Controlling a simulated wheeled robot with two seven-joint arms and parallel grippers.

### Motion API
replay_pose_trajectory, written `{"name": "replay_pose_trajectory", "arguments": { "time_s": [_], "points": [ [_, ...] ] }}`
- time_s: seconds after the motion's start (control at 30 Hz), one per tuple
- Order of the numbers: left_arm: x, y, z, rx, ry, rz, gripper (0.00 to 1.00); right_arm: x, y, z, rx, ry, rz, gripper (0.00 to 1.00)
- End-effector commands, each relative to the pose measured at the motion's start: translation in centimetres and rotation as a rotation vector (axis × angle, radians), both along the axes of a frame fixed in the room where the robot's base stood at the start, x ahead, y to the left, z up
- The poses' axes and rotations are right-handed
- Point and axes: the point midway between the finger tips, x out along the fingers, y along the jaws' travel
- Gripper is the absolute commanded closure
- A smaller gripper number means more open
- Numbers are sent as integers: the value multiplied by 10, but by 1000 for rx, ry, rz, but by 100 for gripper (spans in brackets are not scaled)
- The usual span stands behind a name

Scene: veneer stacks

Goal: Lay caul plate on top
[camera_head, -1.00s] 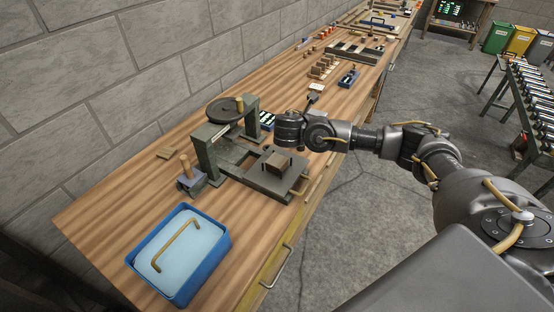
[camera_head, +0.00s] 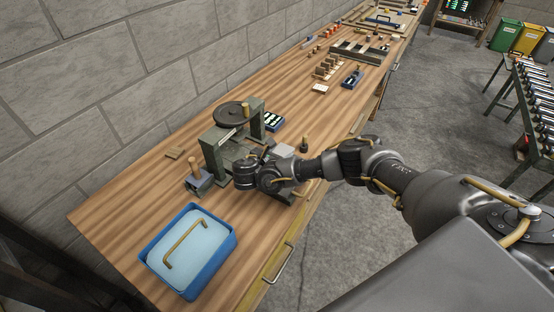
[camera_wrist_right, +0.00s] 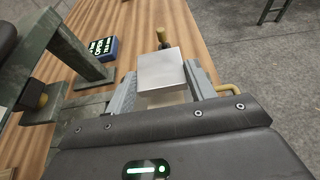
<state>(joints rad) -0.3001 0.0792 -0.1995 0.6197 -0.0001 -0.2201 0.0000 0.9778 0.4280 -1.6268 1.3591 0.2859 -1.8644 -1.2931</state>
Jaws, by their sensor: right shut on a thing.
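The plate looks about level. I cannot tell whether its underside touches the stack. My left gripper is not in view.
A wooden-handled tool in a grey holder (camera_head: 198,184) is left of the press. Bench between is clear.

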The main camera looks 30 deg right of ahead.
Motion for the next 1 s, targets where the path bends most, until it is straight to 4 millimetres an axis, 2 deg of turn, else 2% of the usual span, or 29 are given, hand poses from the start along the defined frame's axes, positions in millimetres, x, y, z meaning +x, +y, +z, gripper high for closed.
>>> {"name": "replay_pose_trajectory", "arguments": {
  "time_s": [0.23,0.4,0.53,0.9,0.93,1.0],
  "points": [
    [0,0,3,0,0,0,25,0,6,-7,1,1,0,72],
    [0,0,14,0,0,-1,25,0,9,-27,0,2,-1,72],
    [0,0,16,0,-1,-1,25,0,8,-38,0,2,-1,72],
    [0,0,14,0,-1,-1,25,0,8,-43,2,1,0,72],
    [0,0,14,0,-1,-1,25,0,8,-43,2,1,0,44],
    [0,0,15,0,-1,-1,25,0,8,-43,2,1,1,35]
  ]
}}
